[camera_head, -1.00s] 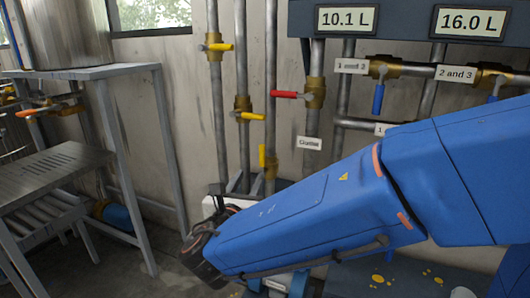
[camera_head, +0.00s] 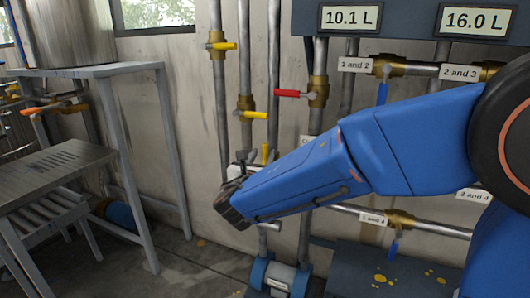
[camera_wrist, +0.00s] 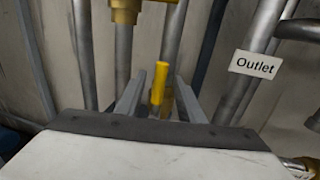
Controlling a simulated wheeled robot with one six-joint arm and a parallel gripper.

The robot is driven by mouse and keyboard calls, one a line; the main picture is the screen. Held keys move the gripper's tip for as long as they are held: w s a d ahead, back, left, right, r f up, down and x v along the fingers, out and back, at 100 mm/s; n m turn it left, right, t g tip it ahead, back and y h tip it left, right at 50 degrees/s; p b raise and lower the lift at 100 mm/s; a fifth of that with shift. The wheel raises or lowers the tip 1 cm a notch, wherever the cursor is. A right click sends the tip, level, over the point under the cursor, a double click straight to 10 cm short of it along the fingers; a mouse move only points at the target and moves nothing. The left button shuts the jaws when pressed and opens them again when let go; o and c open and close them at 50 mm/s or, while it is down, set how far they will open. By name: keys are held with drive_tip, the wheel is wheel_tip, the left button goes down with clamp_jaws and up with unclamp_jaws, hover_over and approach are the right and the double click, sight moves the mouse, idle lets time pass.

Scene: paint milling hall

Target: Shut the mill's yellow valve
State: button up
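Three yellow-handled valves show on the pipes in the head view. The upper one (camera_head: 224,46) and the middle one (camera_head: 253,115) have handles lying sideways. The lowest yellow handle (camera_head: 265,153) stands upright, partly hidden by my arm. In the wrist view an upright yellow handle (camera_wrist: 159,83) shows between the two grey fingers of my gripper (camera_wrist: 160,98). The fingers are apart, with a gap on each side of the handle. Whether the handle lies fully between the fingertips or beyond them, I cannot tell. In the head view my gripper (camera_head: 246,159) is small and close to the pipes.
A red-handled valve (camera_head: 291,93) is on the pipe to the right. Blue-handled valves, one at upper right (camera_head: 382,93), sit on labelled pipes. An "Outlet" label (camera_wrist: 254,65) shows in the wrist view. A grey metal frame (camera_head: 130,150) stands left.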

sight(264, 153)
drive_tip(key=shift+w+d, duration=0.15)
drive_tip(key=shift+w, duration=0.7)
drive_tip(key=shift+w+d, duration=0.15)
drive_tip(key=shift+w, duration=0.7)
drive_tip(key=shift+c, duration=0.7)
clamp_jaws()
